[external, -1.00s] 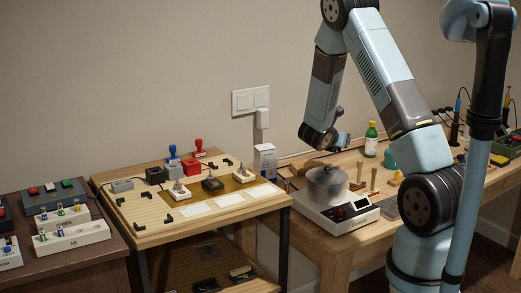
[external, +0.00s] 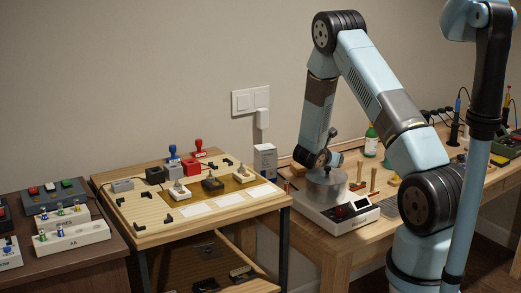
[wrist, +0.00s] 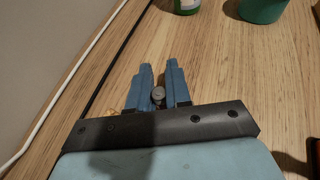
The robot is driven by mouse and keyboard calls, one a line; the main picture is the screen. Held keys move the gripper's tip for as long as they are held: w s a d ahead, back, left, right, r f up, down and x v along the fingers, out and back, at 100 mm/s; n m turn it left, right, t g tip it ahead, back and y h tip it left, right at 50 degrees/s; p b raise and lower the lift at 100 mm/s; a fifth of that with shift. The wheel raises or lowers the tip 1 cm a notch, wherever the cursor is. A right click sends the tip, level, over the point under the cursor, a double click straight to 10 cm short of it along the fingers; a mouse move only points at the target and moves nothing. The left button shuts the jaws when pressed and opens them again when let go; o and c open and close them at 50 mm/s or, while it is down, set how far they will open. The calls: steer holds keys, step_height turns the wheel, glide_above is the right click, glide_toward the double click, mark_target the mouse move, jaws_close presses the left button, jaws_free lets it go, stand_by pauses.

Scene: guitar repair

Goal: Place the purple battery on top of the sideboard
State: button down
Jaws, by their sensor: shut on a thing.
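In the wrist view, my gripper (wrist: 160,82) is shut on a small grey round-ended thing (wrist: 158,93) above the wooden workbench (wrist: 225,75). Only its grey end shows; no purple is visible, so I cannot tell whether it is the purple battery. In the external view, my wrist is beside the metal pot and the fingers are hidden. The dark brown cabinet at the far left, which looks like the sideboard (external: 85,262), holds a white AA battery holder (external: 72,236) with several small batteries.
A pale wooden table (external: 150,238) with stamps and small blocks stands between the cabinet and workbench. The pot (external: 325,190) sits on a white scale-like device (external: 340,217). The cabinet's front right top has some bare room.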

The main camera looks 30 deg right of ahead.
steer(key=c, duration=1.1)
jaws_free()
steer(key=shift+o, duration=0.2)
